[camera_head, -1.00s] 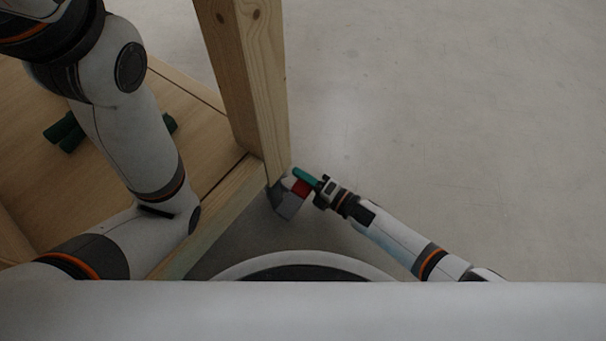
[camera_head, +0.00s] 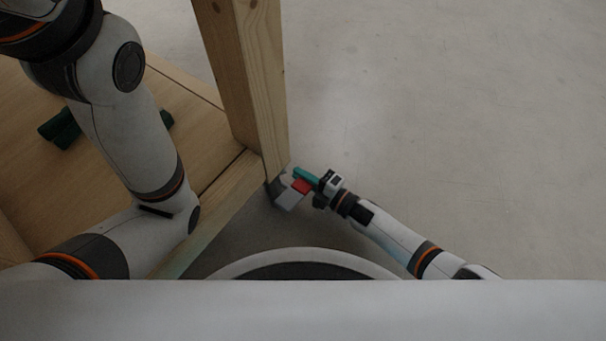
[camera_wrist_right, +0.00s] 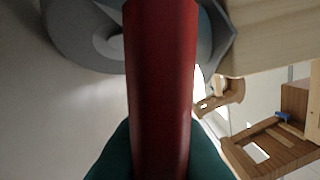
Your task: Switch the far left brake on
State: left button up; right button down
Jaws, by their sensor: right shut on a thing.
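The red brake lever (camera_head: 301,187) sits on a grey caster (camera_head: 288,198) at the foot of the wooden post. My right gripper (camera_head: 308,180), with teal fingers, reaches it from the right and is shut on it. In the right wrist view the red lever (camera_wrist_right: 160,90) runs upright through the middle, between the green fingers (camera_wrist_right: 160,160). Part of the grey caster wheel (camera_wrist_right: 80,40) shows behind it. My left arm crosses the left of the head view, and its gripper is out of view.
A wooden post (camera_head: 255,80) rises beside the caster from a wooden platform (camera_head: 100,185). Dark green pieces (camera_head: 60,129) lie on the platform, partly behind my left arm. Brown wooden furniture (camera_wrist_right: 265,145) shows in the wrist view. The grey floor (camera_head: 450,120) to the right is clear.

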jog(key=shift+f, duration=0.1)
dwell(0.3)
jog(key=c, duration=1.5)
grip_release()
jog(key=shift+s+d+p, duration=0.25)
jog(key=shift+d+p, duration=0.05)
jog(key=shift+d, duration=0.05)
jog(key=p+v, duration=0.4)
jog(key=v, duration=0.6)
jog(key=shift+d, duration=0.15)
jog(key=shift+s+d, duration=0.3)
jog(key=shift+s, duration=0.05)
